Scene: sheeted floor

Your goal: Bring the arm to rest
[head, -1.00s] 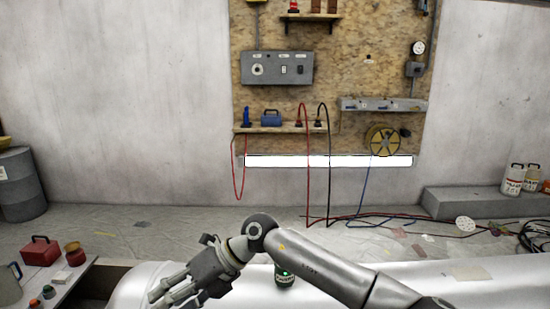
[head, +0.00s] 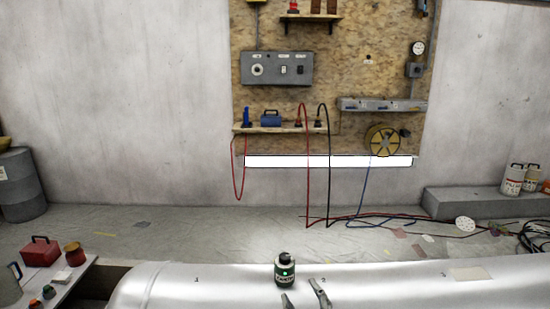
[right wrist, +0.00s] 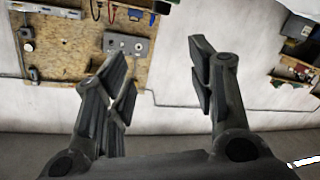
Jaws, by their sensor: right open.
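My right gripper (head: 305,296) shows only by its fingertips at the bottom edge of the head view, in front of the silvery rounded surface. Its two fingers stand apart in the right wrist view (right wrist: 162,88), with nothing between them. Behind the fingers that view shows the pale wall and the wooden tool board (right wrist: 65,45). The rest of my right arm is out of the head view. My left gripper is in neither view.
A dark green canister (head: 284,272) with a green light stands on the silvery surface (head: 210,285), just behind the fingertips. A red box (head: 40,252) and small pots sit at left. Cables (head: 400,222) lie on the sheeted floor at the back right.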

